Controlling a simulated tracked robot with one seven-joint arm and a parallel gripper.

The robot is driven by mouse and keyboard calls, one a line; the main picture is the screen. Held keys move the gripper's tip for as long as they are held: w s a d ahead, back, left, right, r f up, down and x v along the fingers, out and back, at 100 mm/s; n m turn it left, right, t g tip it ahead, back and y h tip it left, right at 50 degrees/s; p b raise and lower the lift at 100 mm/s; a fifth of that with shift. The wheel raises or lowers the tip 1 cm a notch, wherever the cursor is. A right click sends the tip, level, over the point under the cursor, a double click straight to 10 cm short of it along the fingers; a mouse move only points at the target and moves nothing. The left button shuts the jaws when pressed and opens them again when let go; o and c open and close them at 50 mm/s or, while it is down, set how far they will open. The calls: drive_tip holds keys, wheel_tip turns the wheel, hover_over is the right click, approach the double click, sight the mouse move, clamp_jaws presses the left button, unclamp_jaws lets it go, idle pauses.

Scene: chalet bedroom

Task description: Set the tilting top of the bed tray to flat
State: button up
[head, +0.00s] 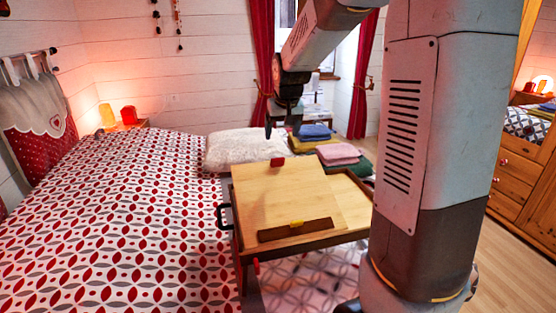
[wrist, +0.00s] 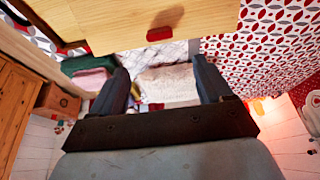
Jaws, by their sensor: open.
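The bed tray (head: 352,192) is a pale wooden tray standing on the bed, with a black handle on its left side. Its tilting top (head: 262,195) appears tilted, its far edge raised above the frame and its near edge low, by a dark brown ledge with a yellow piece. A red tab (head: 278,162) sits at the top's far edge. In the wrist view the top (wrist: 110,22) and the red tab (wrist: 160,34) lie near the upper edge. My gripper (head: 282,128) is open and empty, above and beyond the far edge. The top's support underneath is hidden.
A patterned bedspread (head: 110,220) spreads left of and around the tray. A fluffy white cushion (head: 243,150) and folded textiles (head: 338,154) lie behind it. A wooden dresser (head: 520,185) stands at the right. My arm hides part of the right side.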

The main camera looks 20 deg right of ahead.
sight(278, 159)
drive_tip(key=x, duration=1.3)
drive_tip(key=shift+w+f, duration=0.2)
drive_tip(key=shift+f, duration=0.1)
drive_tip(key=shift+c, duration=0.4)
drive_tip(key=c, duration=1.3)
drive_tip(key=w+f+g, duration=0.1)
drive_tip(key=f, duration=0.2)
drive_tip(key=w+f+g, duration=0.1)
drive_tip(key=f, duration=0.2)
drive_tip(key=w+f+g, duration=0.1)
drive_tip(key=f+g, duration=0.1)
drive_tip(key=f, duration=0.1)
drive_tip(key=shift+w+d+f, duration=0.1)
drive_tip(key=shift+w+f, duration=0.05)
drive_tip(key=shift+w, duration=0.1)
drive_tip(key=shift+c, duration=0.2)
drive_tip(key=shift+f, duration=0.5)
